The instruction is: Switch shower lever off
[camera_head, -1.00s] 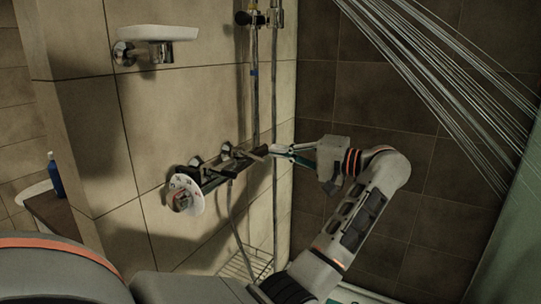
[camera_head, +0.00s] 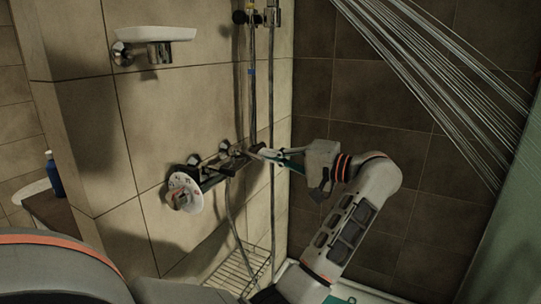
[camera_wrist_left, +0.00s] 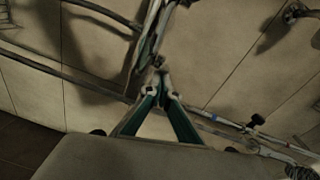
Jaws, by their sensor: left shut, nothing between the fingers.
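The shower mixer (camera_head: 210,178) is mounted on the tiled wall, with a round, pale marked dial (camera_head: 183,193) at its near end. A dark lever-like part (camera_head: 237,160) shows at its far end. My left gripper (camera_head: 258,150) is at this far end, close to the dark part; I cannot tell whether they touch. In the left wrist view, the fingers (camera_wrist_left: 162,76) meet at their tips with nothing between them, and the metal mixer parts (camera_wrist_left: 150,35) lie just beyond. The right gripper is not in view.
Water streams (camera_head: 430,80) fall at the upper right. A vertical rail and hose (camera_head: 252,90) run up the wall behind the mixer. A soap dish (camera_head: 155,35) is above, and a wire basket (camera_head: 240,268) is below. Glass (camera_head: 510,240) stands at the right.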

